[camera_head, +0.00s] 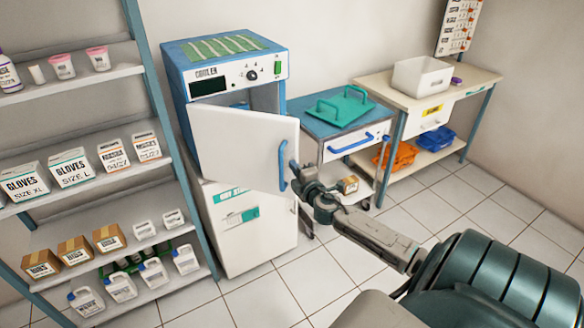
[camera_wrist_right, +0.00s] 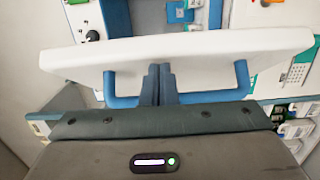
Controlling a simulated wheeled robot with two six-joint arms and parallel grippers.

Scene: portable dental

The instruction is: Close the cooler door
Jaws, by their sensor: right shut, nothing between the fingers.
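The cooler (camera_head: 240,72) is a blue and white box with a control panel, standing on a white cabinet at the back. Its white door (camera_head: 236,146) stands open, swung out toward me. A blue handle (camera_head: 283,166) is on the door's right side. My right gripper (camera_head: 299,170) is at the door's right edge, beside the handle. In the right wrist view the gripper (camera_wrist_right: 160,84) is shut, its fingers in front of the door (camera_wrist_right: 180,52) and between the two ends of the blue handle (camera_wrist_right: 120,101). Nothing shows between the fingers. My left gripper is not in view.
A shelf rack (camera_head: 90,212) with boxes, cups and bottles stands close on the left. A blue-topped cart (camera_head: 318,126) with a green tray (camera_head: 345,106) is right of the cooler. A side table (camera_head: 462,84) stands farther right. Tiled floor (camera_head: 480,215) is clear at right.

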